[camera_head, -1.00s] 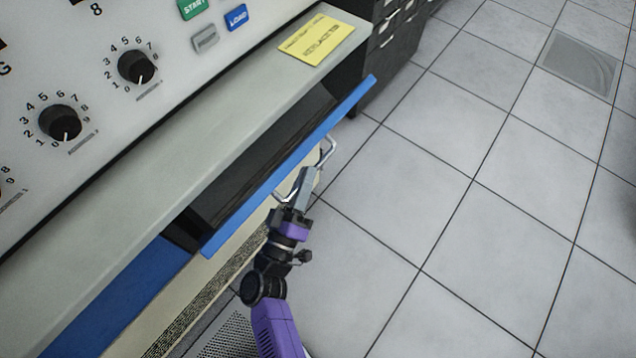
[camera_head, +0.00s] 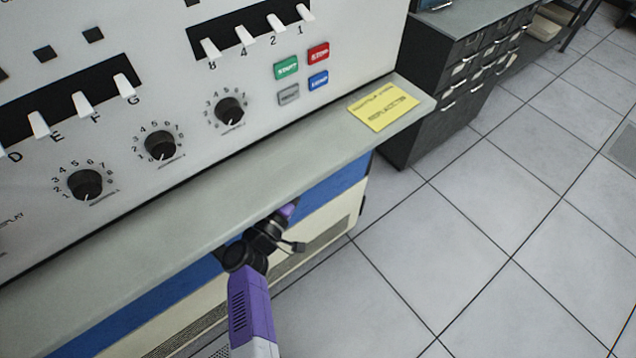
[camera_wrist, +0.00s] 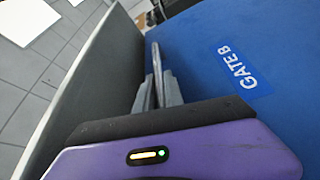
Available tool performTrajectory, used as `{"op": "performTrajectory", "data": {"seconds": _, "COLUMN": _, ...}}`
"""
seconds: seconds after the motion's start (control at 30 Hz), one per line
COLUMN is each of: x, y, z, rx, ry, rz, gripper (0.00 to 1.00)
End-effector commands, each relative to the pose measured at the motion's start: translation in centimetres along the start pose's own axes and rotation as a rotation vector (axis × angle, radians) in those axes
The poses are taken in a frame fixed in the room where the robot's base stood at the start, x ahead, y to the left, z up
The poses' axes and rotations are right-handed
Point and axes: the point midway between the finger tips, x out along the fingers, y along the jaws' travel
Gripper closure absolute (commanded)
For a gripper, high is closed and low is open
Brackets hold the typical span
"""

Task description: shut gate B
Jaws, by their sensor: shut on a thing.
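Gate B is a blue drawer front (camera_head: 335,190) below the grey ledge of the console. In the head view it looks in line with the blue band beside it, and no open drawer shows; the ledge and my arm hide part of it. In the wrist view the blue front (camera_wrist: 215,45) carries a white GATE B label (camera_wrist: 244,70). My gripper (camera_wrist: 159,88) is shut on the metal handle (camera_wrist: 154,62) of the front. In the head view the fingers are hidden under the ledge.
The grey ledge (camera_head: 240,185) overhangs my gripper closely, with a yellow card (camera_head: 383,107) on its right end. Above it is the panel with knobs (camera_head: 230,111) and buttons (camera_head: 318,52). A dark drawer cabinet (camera_head: 440,110) stands to the right. The tiled floor (camera_head: 480,230) is clear.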

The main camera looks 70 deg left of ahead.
Motion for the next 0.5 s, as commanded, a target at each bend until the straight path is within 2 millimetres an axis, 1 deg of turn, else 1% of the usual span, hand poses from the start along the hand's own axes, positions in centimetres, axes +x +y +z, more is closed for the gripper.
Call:
{"op": "performTrajectory", "data": {"seconds": 0.03, "x": 0.2, "y": 0.0, "z": -0.7, "rx": 0.001, "ry": 0.004, "rz": 0.001, "gripper": 1.0}}
{"op": "performTrajectory", "data": {"seconds": 0.2, "x": 0.6, "y": -0.2, "z": -1.7, "rx": 0.0, "ry": 0.003, "rz": 0.001, "gripper": 1.0}}
{"op": "performTrajectory", "data": {"seconds": 0.5, "x": 0.9, "y": -0.3, "z": -2.3, "rx": 0.001, "ry": 0.005, "rz": 0.0, "gripper": 1.0}}
